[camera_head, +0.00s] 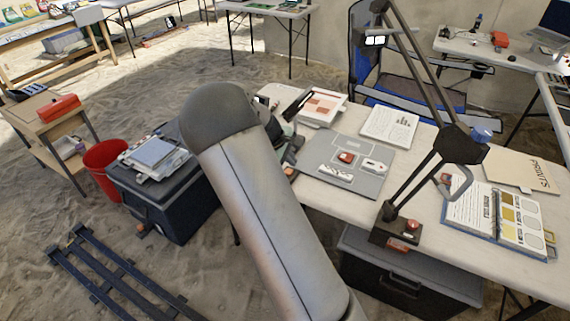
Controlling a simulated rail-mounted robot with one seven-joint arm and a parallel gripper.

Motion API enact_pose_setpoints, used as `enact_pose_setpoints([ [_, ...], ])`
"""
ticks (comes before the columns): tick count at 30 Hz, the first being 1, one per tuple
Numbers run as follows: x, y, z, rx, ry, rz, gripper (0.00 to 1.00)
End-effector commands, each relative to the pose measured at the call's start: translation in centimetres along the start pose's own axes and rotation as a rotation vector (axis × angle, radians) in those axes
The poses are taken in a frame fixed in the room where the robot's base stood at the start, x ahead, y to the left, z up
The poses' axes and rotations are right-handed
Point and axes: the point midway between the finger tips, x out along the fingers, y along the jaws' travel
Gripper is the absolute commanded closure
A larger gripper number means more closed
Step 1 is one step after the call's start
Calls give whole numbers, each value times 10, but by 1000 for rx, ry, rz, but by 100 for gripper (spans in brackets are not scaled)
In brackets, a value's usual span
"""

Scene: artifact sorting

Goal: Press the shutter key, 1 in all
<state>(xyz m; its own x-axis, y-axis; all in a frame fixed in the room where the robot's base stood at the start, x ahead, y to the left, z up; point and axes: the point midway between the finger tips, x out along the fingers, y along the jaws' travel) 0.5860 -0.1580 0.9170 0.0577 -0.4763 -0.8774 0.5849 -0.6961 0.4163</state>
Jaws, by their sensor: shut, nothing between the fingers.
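A black jointed stand rises from a dark base (395,232) on the white table (345,198). A red round button (411,225) sits on top of that base; no label can be read to tell whether it is the shutter key. The stand's arm reaches up to a lit head (375,40). My gripper (289,160) is partly hidden behind my pale arm, near the left edge of the grey mat. It looks shut, and I see nothing held. It is apart from the red button, well to its left.
The grey mat (345,183) holds small items. An open binder (470,212), a folder (520,168) and white sheets (390,127) lie around the stand. A dark case (415,285) stands under the table. A red bucket (103,160) is at left.

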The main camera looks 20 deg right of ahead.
Motion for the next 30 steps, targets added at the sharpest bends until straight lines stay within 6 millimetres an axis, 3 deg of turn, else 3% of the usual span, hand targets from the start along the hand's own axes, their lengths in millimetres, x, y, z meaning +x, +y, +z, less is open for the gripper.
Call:
enact_pose_setpoints([
  [3,17,32,-27,-162,-65,135,100],
  [9,25,57,-55,-324,-124,261,100],
  [23,27,60,-59,-350,-132,279,100],
  [30,40,54,-62,-349,-133,278,100],
])
